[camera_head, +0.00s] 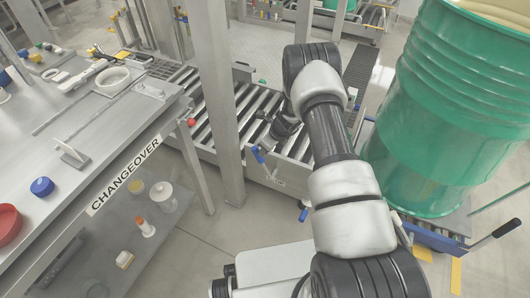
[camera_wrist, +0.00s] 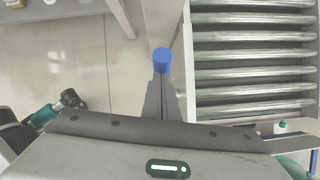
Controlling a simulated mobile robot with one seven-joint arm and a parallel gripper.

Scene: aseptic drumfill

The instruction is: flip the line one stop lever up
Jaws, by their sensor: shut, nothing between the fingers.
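In the wrist view a blue round knob (camera_wrist: 162,60) sits right at my fingertips, beside the conveyor's side rail. My gripper (camera_wrist: 161,80) is shut and empty, with its fingers pointing at the knob. The fingers overlap the knob's lower edge in the picture; I cannot tell whether they touch it. The lever's shaft is mostly hidden.
The roller conveyor (camera_head: 251,103) runs behind my arm. A grey post (camera_head: 218,100) stands left of the lever. The changeover bench (camera_head: 115,125) fills the left, and a large green drum (camera_head: 440,110) stands close at right.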

